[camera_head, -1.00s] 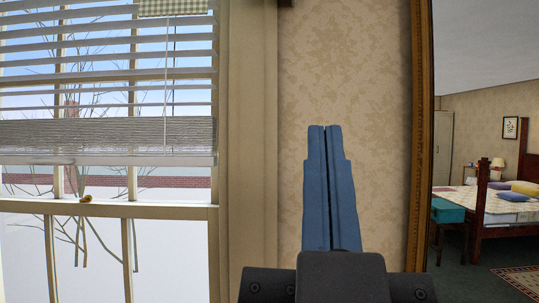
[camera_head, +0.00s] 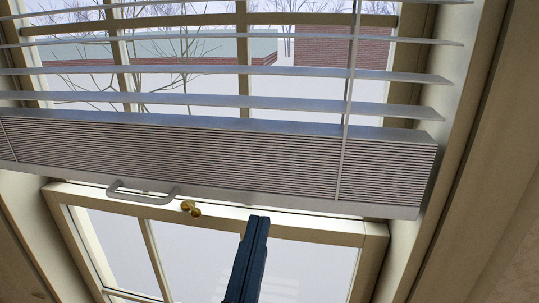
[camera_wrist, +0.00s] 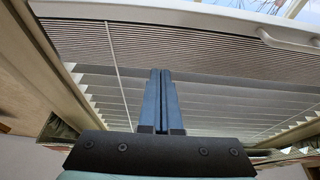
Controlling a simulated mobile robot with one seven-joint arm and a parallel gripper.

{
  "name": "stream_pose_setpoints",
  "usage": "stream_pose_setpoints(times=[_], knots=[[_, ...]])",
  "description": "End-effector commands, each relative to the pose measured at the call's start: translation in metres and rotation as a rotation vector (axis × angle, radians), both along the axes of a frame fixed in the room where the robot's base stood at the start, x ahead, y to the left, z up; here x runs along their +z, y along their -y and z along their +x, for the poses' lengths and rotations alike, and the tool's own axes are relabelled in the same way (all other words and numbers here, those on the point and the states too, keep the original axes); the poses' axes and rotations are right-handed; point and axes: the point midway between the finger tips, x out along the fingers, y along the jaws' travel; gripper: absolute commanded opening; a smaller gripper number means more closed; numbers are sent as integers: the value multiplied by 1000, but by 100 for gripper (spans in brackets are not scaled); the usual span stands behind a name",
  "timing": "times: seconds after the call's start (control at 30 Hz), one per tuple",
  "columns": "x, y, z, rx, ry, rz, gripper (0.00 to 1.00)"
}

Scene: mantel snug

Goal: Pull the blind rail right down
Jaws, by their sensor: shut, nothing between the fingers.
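The blind's pale bottom rail (camera_head: 300,199) runs across the window under a thick stack of gathered slats (camera_head: 225,155). A grey bar handle (camera_head: 143,194) hangs at the rail's lower edge, left of centre. My gripper (camera_head: 258,219) is shut and empty, its blue fingers pointing up just below the rail and to the right of the handle. In the wrist view the fingers (camera_wrist: 160,72) are together, with the slats behind them. The handle (camera_wrist: 290,42) shows there at the upper right, apart from the fingers, along the rail (camera_wrist: 200,17).
A brass latch (camera_head: 190,208) sits on the window's cross bar just below the rail, between handle and gripper. A thin blind cord (camera_head: 345,130) hangs at the right. The window frame (camera_head: 440,150) stands close on the right. The lower pane is uncovered.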

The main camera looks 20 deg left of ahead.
Motion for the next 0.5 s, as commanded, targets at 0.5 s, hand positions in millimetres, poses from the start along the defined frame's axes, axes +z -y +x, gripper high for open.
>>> stream_pose_setpoints(times=[0.5], knots=[[5,-9,23,7,-2,-3,0]])
